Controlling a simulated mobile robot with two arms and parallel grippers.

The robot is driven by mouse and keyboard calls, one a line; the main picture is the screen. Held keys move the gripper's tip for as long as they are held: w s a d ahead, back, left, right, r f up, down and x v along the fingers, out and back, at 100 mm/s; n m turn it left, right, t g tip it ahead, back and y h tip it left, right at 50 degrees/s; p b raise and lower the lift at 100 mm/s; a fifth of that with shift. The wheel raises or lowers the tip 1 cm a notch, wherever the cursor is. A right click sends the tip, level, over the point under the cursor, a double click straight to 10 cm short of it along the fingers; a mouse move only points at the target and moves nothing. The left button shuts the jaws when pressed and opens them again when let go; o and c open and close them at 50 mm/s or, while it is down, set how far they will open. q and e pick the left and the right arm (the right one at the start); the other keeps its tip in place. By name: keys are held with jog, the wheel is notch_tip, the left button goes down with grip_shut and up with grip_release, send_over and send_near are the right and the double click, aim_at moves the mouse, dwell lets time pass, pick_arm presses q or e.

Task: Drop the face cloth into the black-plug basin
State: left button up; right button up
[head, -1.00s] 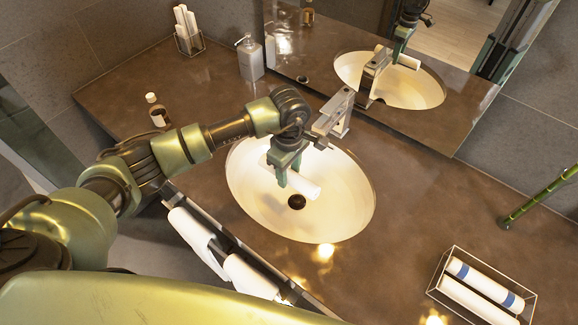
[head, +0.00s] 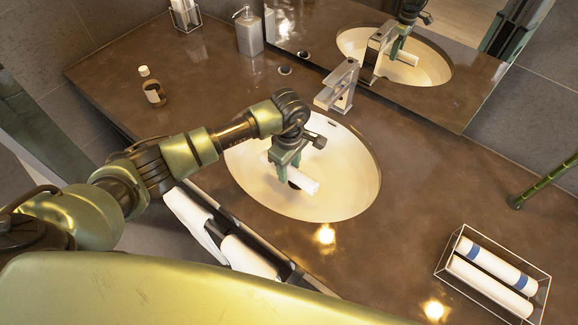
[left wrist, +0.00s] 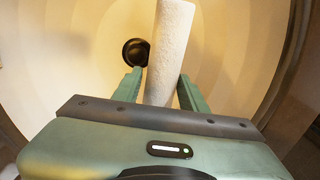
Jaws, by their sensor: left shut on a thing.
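The face cloth is a white roll (head: 301,182). My left gripper (head: 284,166) is shut on it and holds it over the basin. The basin (head: 340,195) is an oval cream bowl sunk in the brown counter. In the left wrist view the white roll (left wrist: 171,45) stands between the two green fingers, and the round black plug (left wrist: 136,52) shows just left of it on the basin floor. In the head view the plug is mostly hidden behind the roll and gripper. I cannot tell whether the roll touches the bowl. My right gripper is not in view.
A faucet (head: 340,85) stands behind the basin. A wire basket (head: 492,275) with white rolls with blue bands is at the right. A soap dispenser (head: 249,32) and a small bottle (head: 152,88) stand at the left. White towels (head: 247,256) hang at the counter's front. A mirror backs the counter.

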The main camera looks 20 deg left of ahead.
aim_at(289, 167)
pick_arm(q)
jog(key=o, duration=1.3)
notch_tip(289, 167, up, 7)
jog(key=shift+f+b, duration=0.1)
jog(key=shift+b, duration=0.95)
jog(key=shift+r, duration=0.5)
